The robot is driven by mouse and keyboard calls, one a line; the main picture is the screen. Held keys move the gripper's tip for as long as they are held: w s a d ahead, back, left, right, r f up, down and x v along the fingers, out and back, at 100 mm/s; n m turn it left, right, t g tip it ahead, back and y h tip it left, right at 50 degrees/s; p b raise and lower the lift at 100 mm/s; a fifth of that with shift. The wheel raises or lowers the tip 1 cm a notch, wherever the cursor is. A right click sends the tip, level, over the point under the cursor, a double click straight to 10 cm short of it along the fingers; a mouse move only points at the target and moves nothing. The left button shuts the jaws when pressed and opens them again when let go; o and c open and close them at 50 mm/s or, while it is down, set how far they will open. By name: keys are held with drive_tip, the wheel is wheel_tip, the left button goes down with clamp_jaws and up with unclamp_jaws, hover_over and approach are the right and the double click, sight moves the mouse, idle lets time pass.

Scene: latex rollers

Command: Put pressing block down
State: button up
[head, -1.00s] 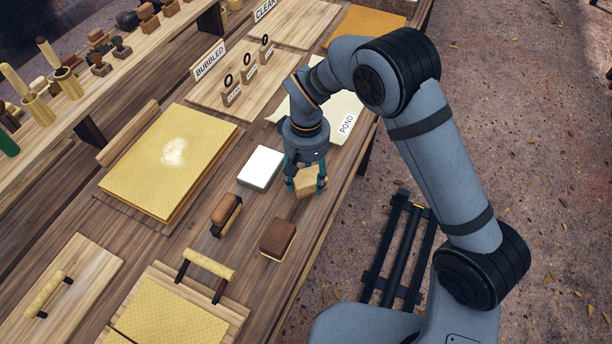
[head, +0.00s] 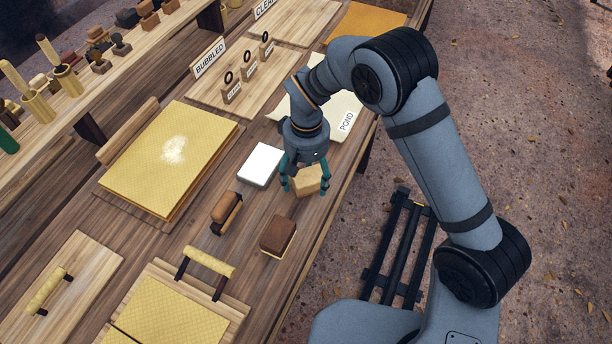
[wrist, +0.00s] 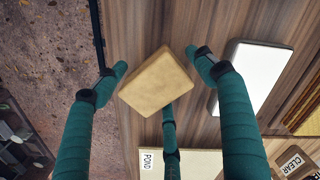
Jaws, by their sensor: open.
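The pressing block, a plain tan wooden block (head: 309,178), appears to rest on the wooden table near its right edge. The wrist view shows its pale top face (wrist: 158,82), turned at a slant. My gripper (head: 306,187) is right over the block with its teal fingers spread around it. In the wrist view the fingers of my gripper (wrist: 156,60) stand open, with visible gaps between the two front fingertips and the block. A third finger reaches close to the block's near edge; whether it touches is unclear.
A white-topped block (head: 260,164) lies just left of my gripper. A brown block (head: 278,236) and a brown roller-like tool (head: 226,212) lie nearer. A pale sheet marked POND (head: 343,140) lies behind. Yellow sheets (head: 165,165) are stacked to the left.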

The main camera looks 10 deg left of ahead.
sight(306, 176)
wheel_tip(306, 176, up, 12)
drive_tip(key=shift+w+r, duration=0.15)
drive_tip(key=shift+w, duration=0.05)
idle(0.4)
drive_tip(key=f, duration=1.2)
drive_tip(key=shift+s+f, duration=0.1)
drive_tip(key=shift+s, duration=0.15)
wheel_tip(306, 176, up, 3)
drive_tip(key=shift+w+r+b, duration=0.1)
drive_tip(key=shift+b, duration=0.2)
drive_tip(key=shift+r, duration=0.5)
drive_tip(key=shift+f, duration=0.1)
